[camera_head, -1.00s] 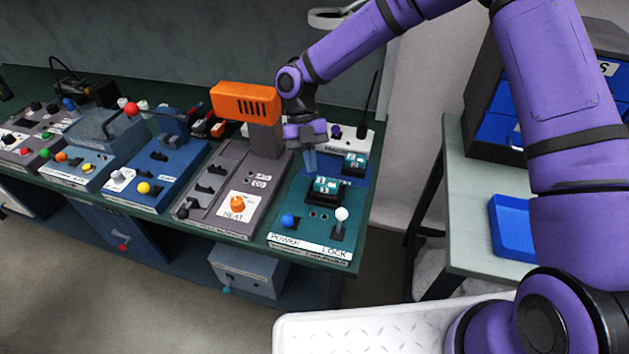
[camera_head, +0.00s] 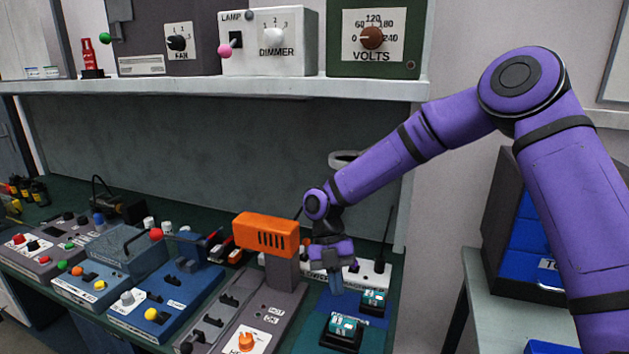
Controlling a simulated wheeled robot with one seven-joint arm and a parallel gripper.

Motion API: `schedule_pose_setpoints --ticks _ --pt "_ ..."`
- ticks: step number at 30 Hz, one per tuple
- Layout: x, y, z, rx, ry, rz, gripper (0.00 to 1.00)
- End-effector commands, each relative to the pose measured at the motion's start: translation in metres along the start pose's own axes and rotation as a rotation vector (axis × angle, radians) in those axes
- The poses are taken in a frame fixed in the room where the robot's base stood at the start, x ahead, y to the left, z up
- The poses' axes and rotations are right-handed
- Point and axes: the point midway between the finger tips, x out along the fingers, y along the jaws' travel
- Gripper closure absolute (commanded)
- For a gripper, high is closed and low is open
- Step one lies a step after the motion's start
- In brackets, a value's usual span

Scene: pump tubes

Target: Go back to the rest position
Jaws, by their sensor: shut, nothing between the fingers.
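My gripper (camera_head: 336,283) hangs at the end of my purple arm, fingers pointing down, above the green bench. It is shut and holds nothing. It is just right of the orange heat head (camera_head: 266,232) on its grey post. Two teal-topped blocks lie below and to the right of it: one on the blue mat (camera_head: 373,300) and one nearer, on a dark holder (camera_head: 344,328). The gripper appears apart from both.
Control boxes with knobs and switches line the bench to the left, including a blue one (camera_head: 166,296). A shelf (camera_head: 230,92) with fan, dimmer and volts boxes runs above. A side table with a blue-drawer cabinet (camera_head: 528,235) stands at right.

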Motion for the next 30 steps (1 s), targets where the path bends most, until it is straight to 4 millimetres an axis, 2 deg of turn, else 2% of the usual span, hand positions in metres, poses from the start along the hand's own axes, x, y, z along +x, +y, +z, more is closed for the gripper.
schedule_pose_setpoints --ticks 3,15,21,30 --pt "-0.019 -0.026 -0.012 0.195 -0.068 -0.004 1.00" --pt "-0.071 -0.111 -0.061 0.869 -0.248 0.103 1.00" --pt "-0.091 -0.153 -0.093 1.205 -0.310 0.222 1.00" --pt "-0.109 -0.214 -0.148 1.692 -0.331 0.475 1.00"
